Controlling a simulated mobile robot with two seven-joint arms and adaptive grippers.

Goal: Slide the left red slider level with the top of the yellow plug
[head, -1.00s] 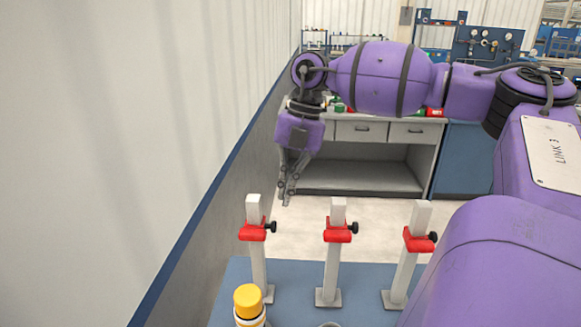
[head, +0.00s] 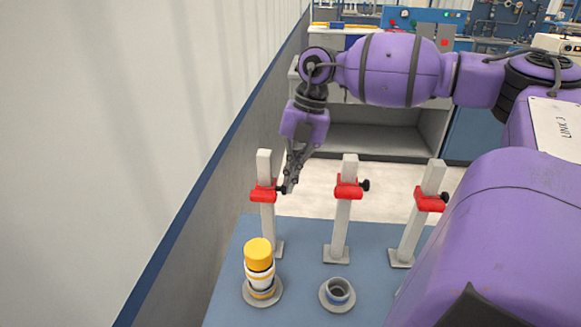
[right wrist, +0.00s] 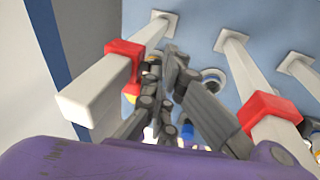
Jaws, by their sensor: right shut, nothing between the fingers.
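The left red slider (head: 263,191) sits high on the leftmost pale post (head: 268,227), with a black knob on its right side. The yellow plug (head: 258,252) tops a white and yellow stack in front of that post, lower in the picture than the slider. My right gripper (head: 287,189) is shut and empty, its fingertips beside the slider's knob; I cannot tell if they touch. In the right wrist view, the slider (right wrist: 121,64) is just left of the fingers (right wrist: 171,66), and a bit of yellow shows below it. My left gripper is not in view.
Two more posts carry a middle red slider (head: 347,189) and a right red slider (head: 430,201). A grey cup-like base (head: 338,294) stands on the blue table (head: 300,270). A wall (head: 150,120) closes off the left side. My right arm covers the table's right part.

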